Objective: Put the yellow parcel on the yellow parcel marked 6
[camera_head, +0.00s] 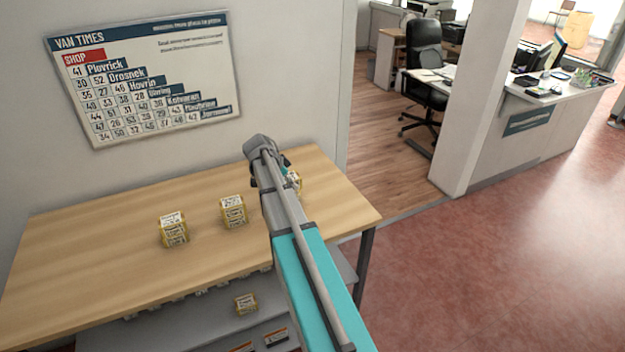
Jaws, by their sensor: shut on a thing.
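My gripper (284,178) is at the far end of my arm, over the right part of the counter, and mostly hidden behind the arm. It is shut on a yellow parcel (294,181), of which only a small part shows to the right of the arm. Whether that parcel touches the counter is hidden. Two more yellow parcels with white labels stand on the counter left of my arm: a left one (174,230) and a middle one (233,211). The markings on the labels are too small to read, so I cannot tell which is marked 6.
The wooden counter (110,240) is clear at its left and right ends. Another yellow parcel (246,303) lies on the grey shelf (190,320) below, with dark boxes (276,337) lower down. A "Van Times" board (145,75) hangs on the wall behind.

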